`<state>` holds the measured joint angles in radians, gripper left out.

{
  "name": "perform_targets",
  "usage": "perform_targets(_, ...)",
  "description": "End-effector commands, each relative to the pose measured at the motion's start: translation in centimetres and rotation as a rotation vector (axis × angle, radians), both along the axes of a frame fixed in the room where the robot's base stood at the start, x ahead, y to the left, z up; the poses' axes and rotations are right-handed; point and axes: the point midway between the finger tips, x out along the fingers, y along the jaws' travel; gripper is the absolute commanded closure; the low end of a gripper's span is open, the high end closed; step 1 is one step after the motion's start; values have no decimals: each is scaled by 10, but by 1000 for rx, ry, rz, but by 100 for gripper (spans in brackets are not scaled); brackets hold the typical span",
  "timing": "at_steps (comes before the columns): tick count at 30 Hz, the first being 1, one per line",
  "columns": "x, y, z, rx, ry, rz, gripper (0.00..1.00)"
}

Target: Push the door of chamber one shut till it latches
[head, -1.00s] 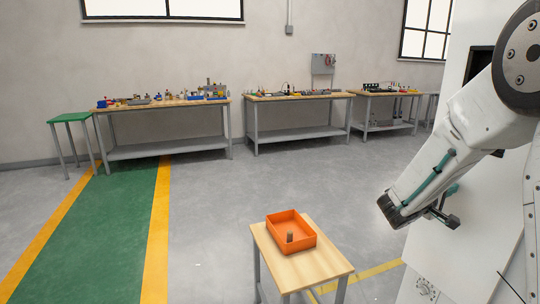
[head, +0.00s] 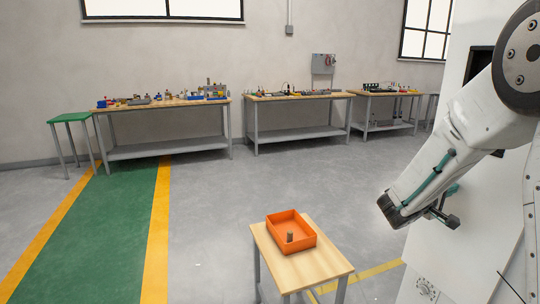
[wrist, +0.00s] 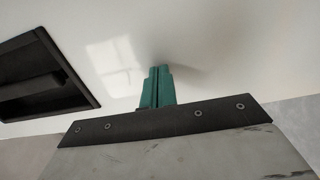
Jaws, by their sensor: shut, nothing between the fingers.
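A white panel (wrist: 220,45) fills the upper part of the wrist view, with a black recessed handle (wrist: 42,75) at the left; it looks like the chamber door. My gripper (wrist: 158,72) is shut and empty, its teal fingers pointing at the white panel to the right of the handle. The fingertips are at or very near the surface; I cannot tell whether they touch. In the head view a tall white chamber body (head: 480,185) stands at the right, partly hidden behind my arm. The door's edge and latch do not show clearly, so its angle is unclear.
A small wooden table (head: 305,268) with an orange tray (head: 275,240) stands in front, left of my arm. Workbenches (head: 165,147) with loose items and a green-topped table (head: 70,118) line the back wall. The floor between is clear.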

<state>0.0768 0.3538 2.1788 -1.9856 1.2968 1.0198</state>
Motion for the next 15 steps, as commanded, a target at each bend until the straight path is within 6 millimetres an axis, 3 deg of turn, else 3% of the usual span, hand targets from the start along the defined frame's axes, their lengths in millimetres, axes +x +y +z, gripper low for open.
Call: perform_targets(15, 3, -8, 0, 1, -1, -1, 100)
